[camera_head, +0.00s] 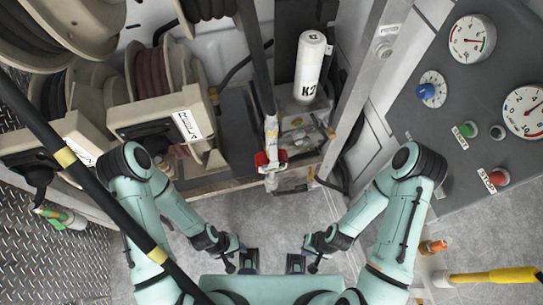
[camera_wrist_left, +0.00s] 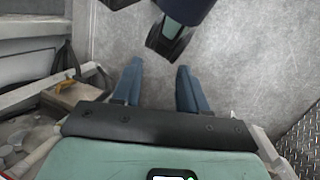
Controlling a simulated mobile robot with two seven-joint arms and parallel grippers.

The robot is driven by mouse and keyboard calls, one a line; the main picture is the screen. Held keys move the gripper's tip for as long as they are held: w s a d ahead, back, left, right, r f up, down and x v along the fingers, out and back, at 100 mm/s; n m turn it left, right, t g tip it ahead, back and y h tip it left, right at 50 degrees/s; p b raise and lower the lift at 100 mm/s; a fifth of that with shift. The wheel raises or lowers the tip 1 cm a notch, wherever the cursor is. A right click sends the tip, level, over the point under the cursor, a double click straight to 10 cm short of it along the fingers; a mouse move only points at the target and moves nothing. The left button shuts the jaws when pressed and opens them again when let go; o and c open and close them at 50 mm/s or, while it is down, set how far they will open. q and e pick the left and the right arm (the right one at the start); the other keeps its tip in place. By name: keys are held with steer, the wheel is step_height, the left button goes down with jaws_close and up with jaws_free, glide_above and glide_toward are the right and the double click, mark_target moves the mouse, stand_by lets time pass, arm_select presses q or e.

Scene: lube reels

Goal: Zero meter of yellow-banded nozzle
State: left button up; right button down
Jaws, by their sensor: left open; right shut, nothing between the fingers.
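A nozzle-like fitting with a pale body and red parts (camera_head: 270,158) hangs upright at the centre of the head view; no meter reading is legible on it. A yellow-handled tool (camera_head: 495,276) with a pale tip lies at the lower right edge; I cannot tell whether it is the yellow-banded nozzle. A black hose or bar with yellow bands (camera_head: 110,205) crosses the left foreground. My left gripper (camera_head: 248,262) is open and empty, low at the centre; its fingers show in the left wrist view (camera_wrist_left: 160,72). My right gripper (camera_head: 296,263) is shut and empty beside it.
Hose reels (camera_head: 152,75) fill the upper left. A white K2 cylinder (camera_head: 310,65) stands at the back. A grey panel (camera_head: 450,150) with gauges, a blue knob and buttons is at right. A green-marked fitting (camera_head: 62,217) is at left. Grey floor (camera_head: 270,215) lies open before my grippers.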

arm_select(q)
jaws_close()
stand_by(1.9)
